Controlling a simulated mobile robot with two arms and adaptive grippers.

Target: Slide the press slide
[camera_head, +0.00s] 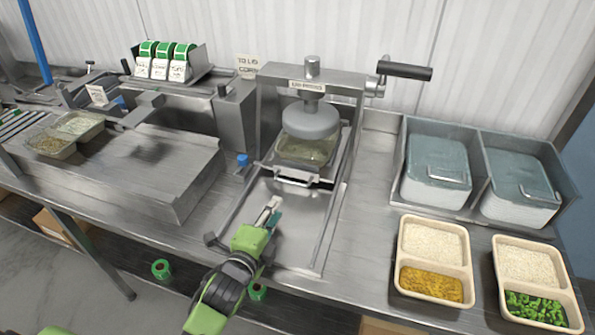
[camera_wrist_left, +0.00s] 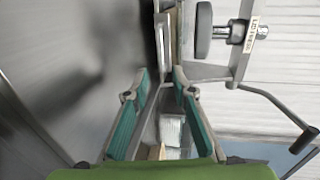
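The metal press (camera_head: 312,120) stands at the back middle of the bench, its round plate above the slide. The press slide (camera_head: 297,178) sits under the plate with its handle facing me. A tray with pale contents (camera_head: 306,149) rests on it. My left gripper (camera_head: 273,208) is in front of the slide, short of the handle. In the left wrist view the gripper (camera_wrist_left: 161,72) has its teal-padded fingers apart, with nothing clearly held between them. The press plate (camera_wrist_left: 204,34) shows beyond them. My right gripper is not in view.
The press crank (camera_head: 405,70) sticks out to the right. Two lidded bins (camera_head: 437,165) and two filled meal trays (camera_head: 435,260) are at the right. A metal platform (camera_head: 150,165) stands at the left. Bare rails (camera_head: 328,235) run in front of the slide.

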